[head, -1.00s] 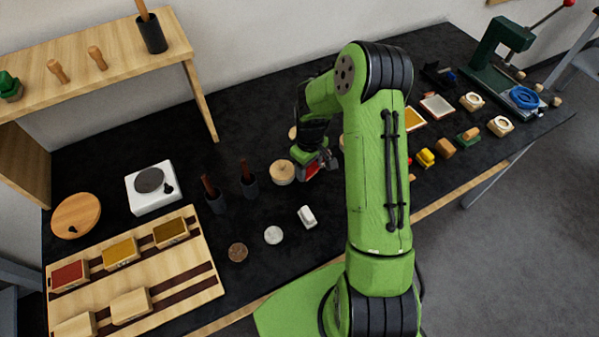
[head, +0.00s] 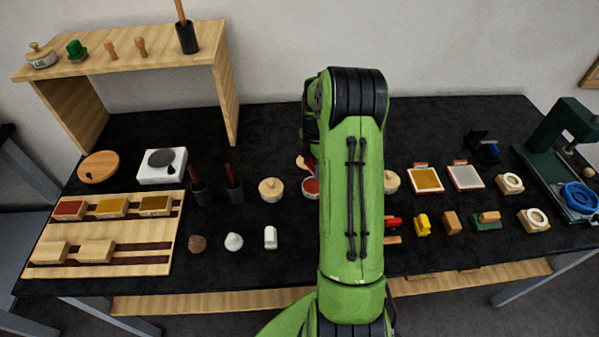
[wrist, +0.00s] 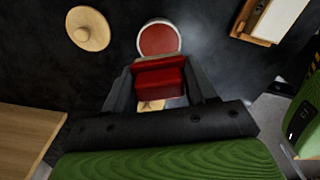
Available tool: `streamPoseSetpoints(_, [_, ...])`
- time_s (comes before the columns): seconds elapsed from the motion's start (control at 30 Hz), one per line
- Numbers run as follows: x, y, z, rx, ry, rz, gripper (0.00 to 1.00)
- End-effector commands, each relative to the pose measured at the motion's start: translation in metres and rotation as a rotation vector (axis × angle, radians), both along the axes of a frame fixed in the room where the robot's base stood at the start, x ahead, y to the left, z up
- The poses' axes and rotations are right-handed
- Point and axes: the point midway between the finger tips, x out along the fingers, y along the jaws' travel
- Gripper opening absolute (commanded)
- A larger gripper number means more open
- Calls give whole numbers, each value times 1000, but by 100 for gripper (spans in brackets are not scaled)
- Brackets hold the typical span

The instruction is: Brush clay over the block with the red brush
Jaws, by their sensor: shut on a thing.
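My gripper (wrist: 158,92) is shut on a red part, which I take to be the grip of the red brush (wrist: 160,78). A pale wooden part shows just below it between the fingers; the bristles cannot be made out. A round pot of red clay (wrist: 158,40) lies just past the fingertips in the wrist view; I cannot tell whether the brush touches it. The pot also shows in the head view (head: 310,187), left of my arm, which hides my gripper there. Two plain wooden blocks (head: 97,251) lie on the striped board at left; which block is meant is unclear.
The striped board (head: 150,268) also holds several colour-topped blocks. Lidded pot (head: 271,189), brush cups (head: 234,192) and small items (head: 233,241) stand left of my arm. Trays (head: 425,180), coloured pieces (head: 422,225) and a green press (head: 565,150) are at right. A shelf (head: 130,50) stands behind.

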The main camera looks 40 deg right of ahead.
Motion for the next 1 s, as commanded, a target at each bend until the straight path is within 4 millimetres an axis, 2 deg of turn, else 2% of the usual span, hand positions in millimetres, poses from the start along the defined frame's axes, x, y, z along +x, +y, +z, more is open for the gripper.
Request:
streamPoseSetpoints(0.17, [-1,-2,-7,0,0,12,8])
streamPoseSetpoints(0.6, [-1,-1,-59,0,0,10,8])
streamPoseSetpoints(1.0, [0,-1,-59,0,-1,10,8])
